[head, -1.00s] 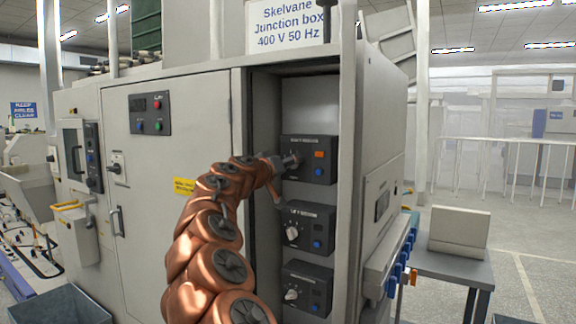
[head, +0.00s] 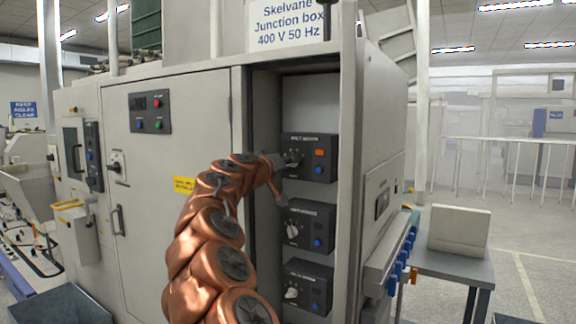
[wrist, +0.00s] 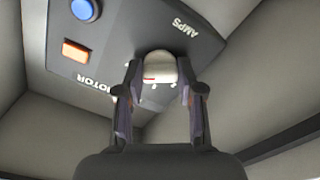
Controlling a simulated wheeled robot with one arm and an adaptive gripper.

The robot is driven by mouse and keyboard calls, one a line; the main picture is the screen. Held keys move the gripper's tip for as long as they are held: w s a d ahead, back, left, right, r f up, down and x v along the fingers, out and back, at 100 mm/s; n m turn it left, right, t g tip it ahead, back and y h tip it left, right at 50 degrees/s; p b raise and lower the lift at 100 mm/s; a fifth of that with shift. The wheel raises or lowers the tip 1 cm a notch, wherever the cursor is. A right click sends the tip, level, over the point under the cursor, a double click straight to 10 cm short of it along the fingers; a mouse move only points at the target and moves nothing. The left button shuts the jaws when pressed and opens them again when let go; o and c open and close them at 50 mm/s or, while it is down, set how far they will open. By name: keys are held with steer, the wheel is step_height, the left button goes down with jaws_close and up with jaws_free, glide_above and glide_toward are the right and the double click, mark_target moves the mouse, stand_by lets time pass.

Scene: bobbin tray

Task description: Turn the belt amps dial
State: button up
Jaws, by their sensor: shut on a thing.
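The belt amps dial (wrist: 160,68) is a pale round knob with a red mark, on the top dark control box (head: 320,172) inside the open cabinet bay. In the wrist view the box lettering reads MOTOR and AMPS, upside down. My gripper (wrist: 159,78) is shut on the dial, one finger on each side. In the head view my gripper (head: 287,161) reaches the box's left part and hides most of the dial.
Below are two similar boxes, a middle one (head: 320,214) and a bottom one (head: 318,272), each with a pale knob and blue button. The top box also has an orange button (wrist: 75,51) and a blue button (wrist: 84,9). Bay walls stand close on both sides.

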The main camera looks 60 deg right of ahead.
steer(key=shift+n+p, duration=0.95)
steer(key=shift+n, duration=2.45)
steer(key=o, duration=1.1)
steer(key=shift+o, duration=0.2)
steer(key=a, duration=1.2)
steer(key=shift+s, duration=0.3)
